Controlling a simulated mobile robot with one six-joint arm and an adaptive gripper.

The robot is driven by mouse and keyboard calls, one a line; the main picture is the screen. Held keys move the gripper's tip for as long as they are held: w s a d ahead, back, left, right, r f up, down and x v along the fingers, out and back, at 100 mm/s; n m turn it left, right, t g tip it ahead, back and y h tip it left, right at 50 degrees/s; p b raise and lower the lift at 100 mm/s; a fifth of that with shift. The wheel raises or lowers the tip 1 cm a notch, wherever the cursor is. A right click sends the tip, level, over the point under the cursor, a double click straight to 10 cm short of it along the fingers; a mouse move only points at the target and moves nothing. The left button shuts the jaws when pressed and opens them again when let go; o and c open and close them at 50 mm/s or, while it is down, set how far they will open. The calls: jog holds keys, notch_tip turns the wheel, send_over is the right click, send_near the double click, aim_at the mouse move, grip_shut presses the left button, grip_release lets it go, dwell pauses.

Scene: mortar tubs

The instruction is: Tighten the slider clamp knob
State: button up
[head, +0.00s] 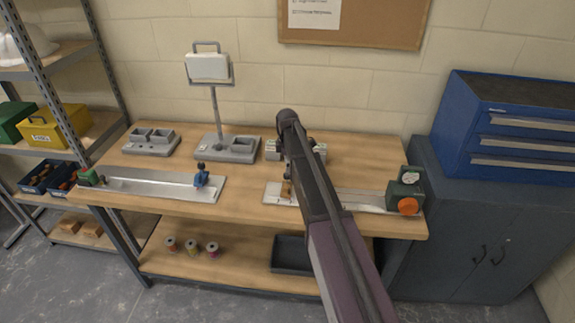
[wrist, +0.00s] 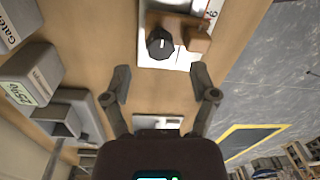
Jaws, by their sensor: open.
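A black knob (wrist: 160,43) with a white pointer mark sits on a brown slider block (wrist: 197,38) in the wrist view. The block stands on a pale metal rail plate (wrist: 178,62). My gripper (wrist: 161,78) is open, its two dark fingers apart and empty, with the knob beyond the fingertips and roughly centred between them. In the head view my arm covers much of this area; a small brown part of the slider (head: 286,190) shows beside it on the right rail (head: 350,199). The gripper's fingers are hard to make out there.
A green block with an orange knob (head: 407,205) ends the right rail. The left rail (head: 150,184) carries a blue slider (head: 202,178). Grey trays (head: 150,142) and a stand with a sign (head: 208,67) are behind. A blue drawer cabinet (head: 510,130) stands right of the bench.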

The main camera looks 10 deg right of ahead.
jog(key=shift+r+p, duration=4.7)
jog(key=shift+r, duration=0.3)
jog(key=s+f+m+b, duration=0.5)
jog(key=s+f+b, duration=0.1)
jog(key=s, duration=0.4)
jog(key=s+f+m+b, duration=0.6)
jog(key=s, duration=0.4)
jog(key=s+f+m+b, duration=0.5)
jog(key=s+f+b, duration=0.1)
jog(key=s, duration=0.4)
jog(key=shift+s+d+f+m+t, duration=0.2)
jog(key=shift+d+m+t, duration=0.1)
jog(key=shift+d+m, duration=0.1)
